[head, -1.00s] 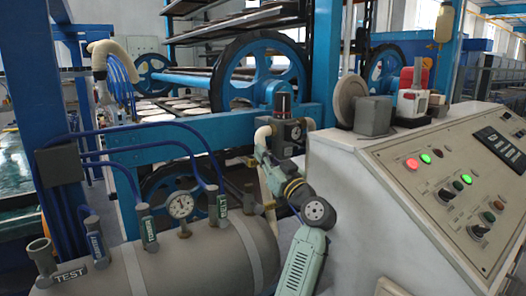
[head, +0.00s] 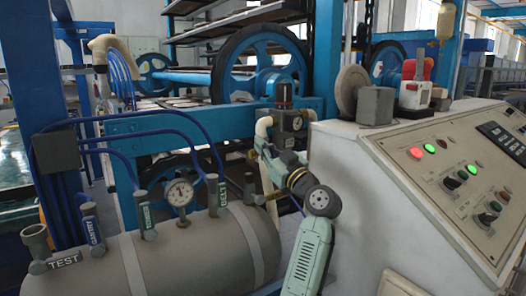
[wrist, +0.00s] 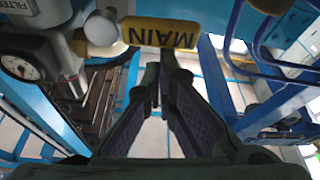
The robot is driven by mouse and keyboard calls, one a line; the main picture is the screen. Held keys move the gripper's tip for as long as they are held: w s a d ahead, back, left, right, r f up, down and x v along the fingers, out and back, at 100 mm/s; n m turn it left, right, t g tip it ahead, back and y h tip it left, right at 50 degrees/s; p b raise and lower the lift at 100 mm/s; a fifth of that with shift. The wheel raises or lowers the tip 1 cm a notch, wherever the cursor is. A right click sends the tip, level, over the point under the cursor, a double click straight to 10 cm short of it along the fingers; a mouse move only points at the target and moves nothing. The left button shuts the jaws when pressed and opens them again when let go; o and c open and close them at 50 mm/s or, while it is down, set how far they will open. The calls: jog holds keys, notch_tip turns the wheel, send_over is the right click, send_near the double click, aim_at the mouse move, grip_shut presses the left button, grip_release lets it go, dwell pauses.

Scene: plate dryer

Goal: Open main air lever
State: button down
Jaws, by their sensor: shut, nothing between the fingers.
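The main air lever (wrist: 160,33) is a yellow handle with upside-down MAIN lettering, lying across the top of the wrist view. A white round end joins it at left. My gripper (wrist: 167,66) is shut and empty, its dark fingertips just below the lever in the picture. I cannot tell whether they touch it. The lever's MAIN lettering cannot be made out there.
A round gauge (wrist: 24,57) sits left of the fingers, with blue frame beams and hoses around. In the head view, a grey tank (head: 190,258) with several labelled valves stands left, and a control console (head: 370,190) stands close on the right.

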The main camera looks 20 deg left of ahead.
notch_tip(320, 180, down, 4)
jog(key=n+g+b, duration=0.2)
jog(key=n+b, duration=0.2)
jog(key=b, duration=0.1)
jog(key=n+g+b, duration=0.1)
jog(key=n+b, duration=0.4)
jog(key=shift+s+a+n+g+y, duration=0.1)
jog(key=shift+n+g+y, duration=0.2)
jog(key=shift+g+y, duration=0.1)
jog(key=f+n, duration=0.1)
jog(key=n, duration=0.2)
jog(key=w+d+f+n+g+h, duration=0.1)
jog(key=n, duration=0.1)
jog(key=f+n+g, duration=0.1)
jog(key=n, duration=0.2)
jog(key=shift+w+d+n, duration=0.15)
jog(key=shift+w+n, duration=0.15)
jog(key=shift+w, duration=0.1)
jog(key=shift+h, duration=0.3)
jog(key=shift+d, duration=0.15)
send_near(256, 156)
jog(key=w+f, duration=0.1)
jog(key=w+d+f, duration=0.1)
jog(key=f, duration=0.1)
jog(key=shift+f, duration=0.25)
